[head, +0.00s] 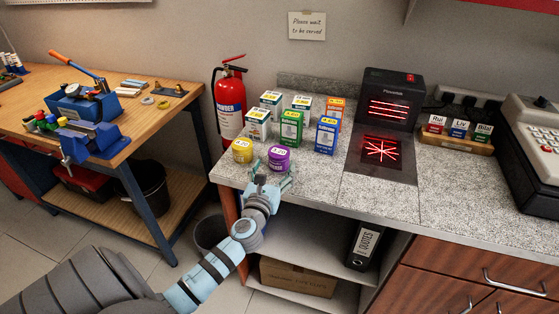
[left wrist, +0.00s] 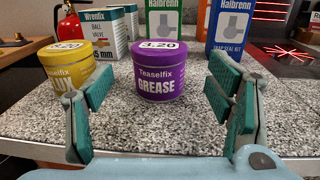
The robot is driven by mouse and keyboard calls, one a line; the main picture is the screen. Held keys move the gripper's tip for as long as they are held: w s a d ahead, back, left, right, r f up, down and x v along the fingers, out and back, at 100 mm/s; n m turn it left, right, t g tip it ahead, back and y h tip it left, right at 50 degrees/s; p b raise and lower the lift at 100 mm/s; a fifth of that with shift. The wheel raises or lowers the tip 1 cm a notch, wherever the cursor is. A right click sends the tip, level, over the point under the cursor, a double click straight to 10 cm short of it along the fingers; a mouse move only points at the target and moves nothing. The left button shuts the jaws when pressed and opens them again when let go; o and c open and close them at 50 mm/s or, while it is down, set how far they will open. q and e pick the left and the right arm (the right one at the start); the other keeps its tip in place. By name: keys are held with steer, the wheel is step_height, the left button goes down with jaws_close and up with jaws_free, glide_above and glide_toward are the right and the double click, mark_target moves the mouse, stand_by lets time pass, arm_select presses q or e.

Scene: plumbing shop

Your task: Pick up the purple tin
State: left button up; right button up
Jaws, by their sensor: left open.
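The purple tin (head: 279,160) stands upright near the front edge of the speckled counter in the head view. It is a round grease tin with a price label on its lid. In the left wrist view the purple tin (left wrist: 158,72) stands just beyond and between the spread green-padded fingers. My left gripper (head: 272,180) is open and empty at the counter's front edge, right in front of the tin. Its fingers also show in the left wrist view (left wrist: 162,105), apart from the tin. My right gripper is not in view.
A yellow tin (head: 242,151) stands close left of the purple one, near the left finger. Several boxes, including a green box (head: 291,128) and a blue box (head: 326,136), stand behind. A scanner (head: 388,100) is to the right. The counter right of the tin is clear.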

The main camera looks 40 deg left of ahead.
mark_target(276, 163)
arm_select(q)
steer(key=x, duration=0.3)
steer(key=b+x, duration=0.1)
steer(key=shift+w+a+f, duration=0.1)
steer(key=shift+w+f, duration=0.05)
steer(key=shift+f, duration=0.15)
steer(key=shift+w+a, duration=0.15)
steer(key=shift+w, duration=0.25)
steer(key=c, duration=1.3)
